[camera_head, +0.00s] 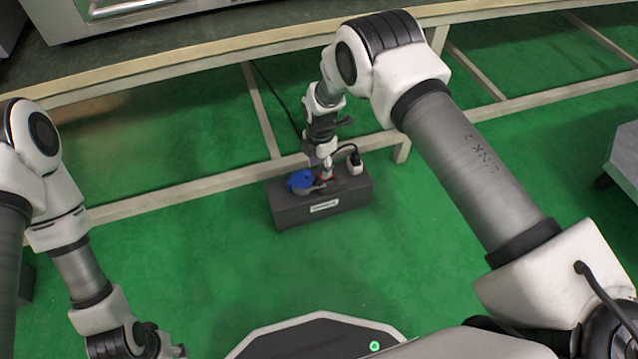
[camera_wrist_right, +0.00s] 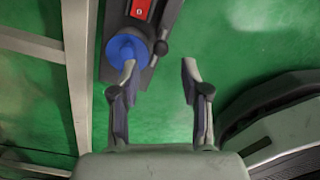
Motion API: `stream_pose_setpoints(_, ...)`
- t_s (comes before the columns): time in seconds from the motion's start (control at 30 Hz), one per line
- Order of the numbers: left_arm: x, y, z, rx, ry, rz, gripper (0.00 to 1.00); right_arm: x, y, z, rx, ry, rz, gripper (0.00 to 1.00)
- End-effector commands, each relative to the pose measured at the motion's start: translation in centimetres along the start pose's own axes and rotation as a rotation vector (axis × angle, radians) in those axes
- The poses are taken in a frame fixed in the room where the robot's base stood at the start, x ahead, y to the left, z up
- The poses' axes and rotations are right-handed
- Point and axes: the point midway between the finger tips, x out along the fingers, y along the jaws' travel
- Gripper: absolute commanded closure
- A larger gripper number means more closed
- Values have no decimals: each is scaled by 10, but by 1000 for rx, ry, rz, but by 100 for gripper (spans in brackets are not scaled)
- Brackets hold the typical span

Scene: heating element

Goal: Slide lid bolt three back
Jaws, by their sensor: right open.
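A dark grey box (camera_head: 345,198) with a white label sits on the green floor; part of it shows in the right wrist view (camera_wrist_right: 115,75). A round blue part (camera_head: 301,181) is at its left end and also shows in the right wrist view (camera_wrist_right: 124,47). A dark knob (camera_wrist_right: 161,47) is beside it. I cannot single out bolt three. My right gripper (camera_wrist_right: 159,68) is open and empty, above the box. One fingertip overlaps the blue part's edge in view; the other is over floor. Contact is unclear. My left gripper (camera_head: 168,348) is low at left, its fingers unclear.
A white plug with a black cable (camera_head: 355,163) stands at the box's right end. A red switch (camera_wrist_right: 141,9) is on the box. A pale table frame (camera_head: 200,185) runs close behind the box. The green floor in front is clear.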

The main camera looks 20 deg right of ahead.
Motion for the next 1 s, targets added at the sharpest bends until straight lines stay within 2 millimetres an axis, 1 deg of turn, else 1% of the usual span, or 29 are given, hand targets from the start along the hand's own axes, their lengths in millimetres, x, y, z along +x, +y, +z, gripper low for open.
stream_pose_setpoints(0.03, 11, 0, 0, 0, 0, 0, 60, 17, 0, 0, 1, 1, -1, 54)
stream_pose_setpoints(0.1, 20, 0, 0, 0, -1, 0, 60, 32, -1, 0, 1, 1, -1, 54)
stream_pose_setpoints(0.2, 29, 0, 0, -1, -1, 0, 60, 49, -1, 0, 1, 1, -1, 54)
stream_pose_setpoints(0.3, 32, 0, 0, -2, 0, 0, 60, 56, 0, 0, 1, 1, 0, 54)
stream_pose_setpoints(0.53, 30, 0, 0, -3, 1, 0, 60, 56, 0, 0, 1, 0, 0, 54)
stream_pose_setpoints(0.57, 30, 0, 0, -3, 1, 0, 60, 56, 0, 0, 1, 0, 0, 64)
stream_pose_setpoints(0.6, 30, 0, 0, -3, 1, 0, 60, 56, 0, 0, 1, 0, 0, 79)
stream_pose_setpoints(0.67, 30, 0, 0, -3, 1, 0, 60, 56, 0, 0, 1, 0, 0, 100)
stream_pose_setpoints(0.87, 30, 0, 0, -3, 1, 0, 60, 56, -1, 1, 1, 0, -1, 100)
stream_pose_setpoints(0.93, 27, 0, 0, -3, 0, 0, 60, 55, -2, 5, 3, 1, -1, 100)
stream_pose_setpoints(1.0, 23, 0, 0, -2, 0, 0, 60, 54, -6, 14, 3, 1, -1, 100)
